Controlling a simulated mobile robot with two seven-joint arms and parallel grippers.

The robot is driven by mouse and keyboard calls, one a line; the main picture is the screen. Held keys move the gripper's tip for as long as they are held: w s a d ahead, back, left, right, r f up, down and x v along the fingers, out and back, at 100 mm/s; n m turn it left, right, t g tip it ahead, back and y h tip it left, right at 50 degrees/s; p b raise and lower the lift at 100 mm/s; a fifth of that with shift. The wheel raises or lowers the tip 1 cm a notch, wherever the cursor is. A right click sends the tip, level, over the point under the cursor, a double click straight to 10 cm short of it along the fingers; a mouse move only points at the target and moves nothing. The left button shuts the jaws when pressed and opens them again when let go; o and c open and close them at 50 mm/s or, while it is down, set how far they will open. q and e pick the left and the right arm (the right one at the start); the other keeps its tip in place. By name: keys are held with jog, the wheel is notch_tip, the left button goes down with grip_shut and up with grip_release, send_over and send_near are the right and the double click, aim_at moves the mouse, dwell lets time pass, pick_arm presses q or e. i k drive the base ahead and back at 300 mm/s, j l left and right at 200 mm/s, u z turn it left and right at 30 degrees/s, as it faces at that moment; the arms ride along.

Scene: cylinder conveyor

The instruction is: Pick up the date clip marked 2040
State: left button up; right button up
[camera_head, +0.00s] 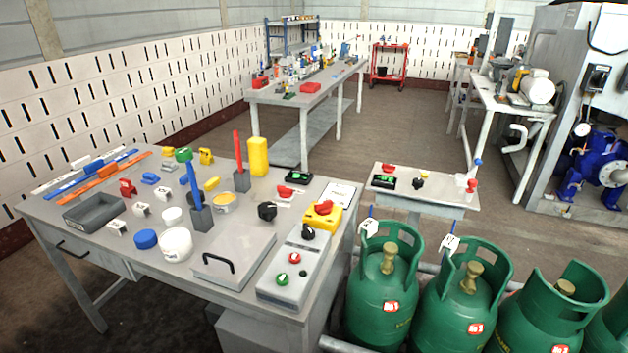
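Several small white clips with dark marks lie on the grey worktable at the left. One clip (141,209) is just right of the grey tray, another clip (164,193) is a little behind it, and a third clip (116,228) is in front of the tray. The marks are too small to read, so I cannot tell which clip, if any, says 2040. Neither of my grippers is in view.
The worktable (237,290) also holds a grey tray (78,216), white and blue round caps, upright red and blue tools in grey holders, a yellow block (258,157) and a button box (290,275). Green gas cylinders (382,290) stand at the right.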

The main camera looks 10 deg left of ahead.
aim_at(114, 226)
jog(key=i+u, duration=0.1)
jog(key=j+u, duration=0.1)
jog(key=j, duration=0.35)
jog(key=i+j+u, duration=0.1)
jog(key=j, duration=0.3)
jog(key=i+j+u, duration=0.1)
jog(key=j, duration=0.3)
jog(key=i+j+u, duration=0.1)
jog(key=j, duration=0.35)
jog(key=i+j+u, duration=0.1)
jog(key=j, duration=0.3)
jog(key=i, duration=0.05)
